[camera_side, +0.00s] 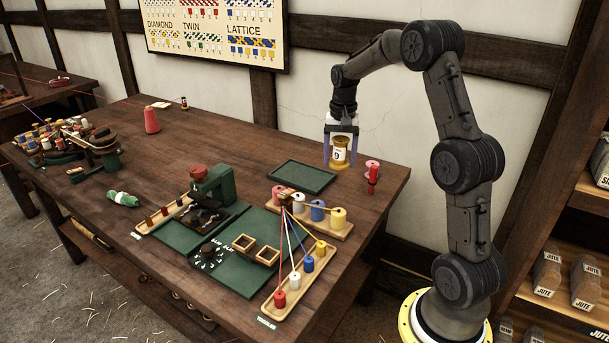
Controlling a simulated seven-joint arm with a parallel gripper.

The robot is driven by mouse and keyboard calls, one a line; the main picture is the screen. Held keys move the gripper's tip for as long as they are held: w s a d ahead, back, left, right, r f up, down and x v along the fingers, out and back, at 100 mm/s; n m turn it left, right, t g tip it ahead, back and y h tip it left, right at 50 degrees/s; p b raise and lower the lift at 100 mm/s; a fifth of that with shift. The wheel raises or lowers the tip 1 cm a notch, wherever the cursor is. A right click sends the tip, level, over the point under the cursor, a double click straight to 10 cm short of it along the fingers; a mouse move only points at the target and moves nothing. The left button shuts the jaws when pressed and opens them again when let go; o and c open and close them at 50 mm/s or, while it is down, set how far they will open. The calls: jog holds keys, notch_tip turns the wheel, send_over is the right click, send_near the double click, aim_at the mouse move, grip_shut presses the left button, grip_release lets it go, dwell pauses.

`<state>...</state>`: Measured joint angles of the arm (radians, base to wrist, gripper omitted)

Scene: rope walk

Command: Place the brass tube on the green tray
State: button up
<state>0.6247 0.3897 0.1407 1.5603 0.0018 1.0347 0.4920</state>
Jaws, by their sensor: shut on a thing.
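The brass tube (340,160) is a short, gold-coloured, upright cylinder with a white label bearing a 9. My gripper (341,149) points down and is shut on it, with one purple finger on each side. The green tray (301,177) is a shallow, dark green, empty rectangle on the table. The tube is to the right of the tray and a little behind it. I cannot tell whether the tube's base touches the table.
A red spool (372,180) and a pink-and-white spool (372,167) stand just right of the tube. A wooden rack of coloured spools (318,226) is in front of the tray. A green machine (213,185) stands left. The table's back middle is clear.

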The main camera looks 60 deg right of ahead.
jog(key=shift+w+f, duration=0.5)
jog(key=shift+w, duration=0.25)
jog(key=w+d+f, duration=0.4)
jog(key=w+d, duration=0.1)
jog(key=w, duration=0.2)
send_over(313, 184)
jog(key=f, duration=0.3)
jog(key=s+f, duration=0.1)
jog(key=shift+a+f, duration=0.3)
jog(key=shift+a, duration=0.05)
jog(key=shift+w+d+f, duration=0.35)
jog(key=shift+w+f, duration=0.25)
jog(key=shift+f, duration=1.65)
jog(key=shift+f, duration=0.15)
jog(key=o, duration=1.6)
